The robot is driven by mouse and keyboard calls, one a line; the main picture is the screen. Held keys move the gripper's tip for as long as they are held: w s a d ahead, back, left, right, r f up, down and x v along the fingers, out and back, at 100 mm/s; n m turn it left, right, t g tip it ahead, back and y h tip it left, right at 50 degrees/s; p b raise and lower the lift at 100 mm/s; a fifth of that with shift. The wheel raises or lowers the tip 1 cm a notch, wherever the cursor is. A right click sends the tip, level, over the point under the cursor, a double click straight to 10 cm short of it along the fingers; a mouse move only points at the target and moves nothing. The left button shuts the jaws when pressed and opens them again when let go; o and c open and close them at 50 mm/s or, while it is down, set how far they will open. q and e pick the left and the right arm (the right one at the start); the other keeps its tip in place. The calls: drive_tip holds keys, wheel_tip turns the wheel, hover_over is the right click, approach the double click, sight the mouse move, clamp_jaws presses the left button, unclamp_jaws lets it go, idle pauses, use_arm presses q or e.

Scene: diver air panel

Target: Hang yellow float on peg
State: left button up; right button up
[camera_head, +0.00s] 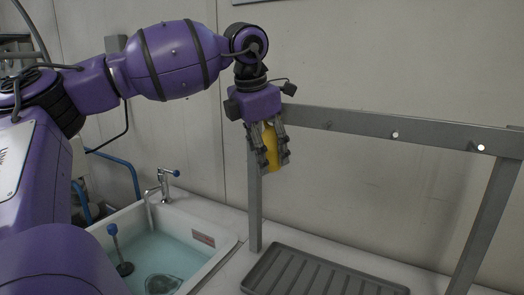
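The yellow float (271,148) is between the fingers of my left gripper (273,160), which is shut on it and points down. The float is held up in the air in front of the left post of a grey rack. The rack's crossbar (365,123) carries pegs. One peg (395,134) and another peg (481,147) show as bright round ends, and a darker peg (328,125) sits further left. The held float is left of these pegs and a little lower. My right gripper is not in view.
A white sink (222,250) with water, a tap (163,186) and a blue-knobbed plunger-like tool (113,232) is at the lower left. A grey ribbed tray (262,283) lies below the rack. The space in front of the crossbar, right of my gripper, is clear.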

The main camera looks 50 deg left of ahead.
use_arm(q)
drive_tip(key=shift+r, duration=0.1)
drive_tip(key=v, duration=1.1)
drive_tip(key=shift+r, duration=0.4)
drive_tip(key=shift+s, duration=0.15)
